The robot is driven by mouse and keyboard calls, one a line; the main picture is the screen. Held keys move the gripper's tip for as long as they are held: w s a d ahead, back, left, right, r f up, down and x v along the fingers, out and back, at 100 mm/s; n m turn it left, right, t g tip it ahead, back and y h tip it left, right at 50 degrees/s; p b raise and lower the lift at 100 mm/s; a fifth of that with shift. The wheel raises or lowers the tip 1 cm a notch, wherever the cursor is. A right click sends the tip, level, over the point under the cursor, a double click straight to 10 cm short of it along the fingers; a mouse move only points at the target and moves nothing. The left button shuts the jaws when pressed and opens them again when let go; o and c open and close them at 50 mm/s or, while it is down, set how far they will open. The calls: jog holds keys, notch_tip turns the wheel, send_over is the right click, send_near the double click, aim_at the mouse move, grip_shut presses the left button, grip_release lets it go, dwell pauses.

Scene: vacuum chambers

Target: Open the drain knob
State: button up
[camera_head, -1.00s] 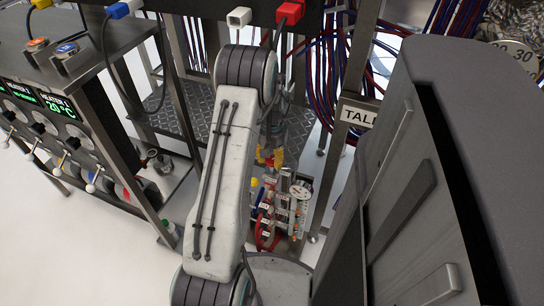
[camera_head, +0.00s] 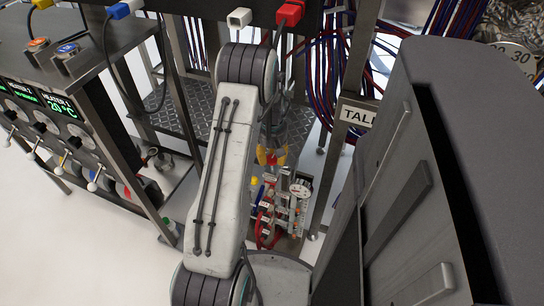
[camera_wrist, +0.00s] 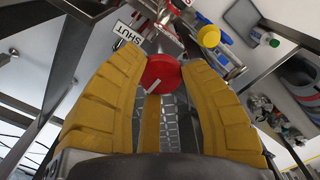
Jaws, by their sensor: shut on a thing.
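A round red knob (camera_wrist: 162,73) with a pale pointer mark sits between the tips of my yellow-fingered gripper (camera_wrist: 160,75) in the wrist view. My gripper is shut on this knob, with fingers on either side of it. A white label reading SHUT (camera_wrist: 129,33) is just to the upper left of the knob. In the head view my gripper (camera_head: 271,156) shows small beyond my arm, above the valve assembly (camera_head: 284,208). The arm hides part of that area, and the knob's mounting is not clear.
A yellow knob (camera_wrist: 209,36) is close to the right of the red one. A metal post with a TALL-like sign (camera_head: 358,114) stands right of my arm. A heater bench (camera_head: 65,120) is at the left. White floor (camera_head: 75,245) is clear at lower left.

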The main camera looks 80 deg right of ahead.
aim_at(272, 159)
dwell(0.3)
jog(key=o, duration=1.2)
jog(key=shift+r, duration=6)
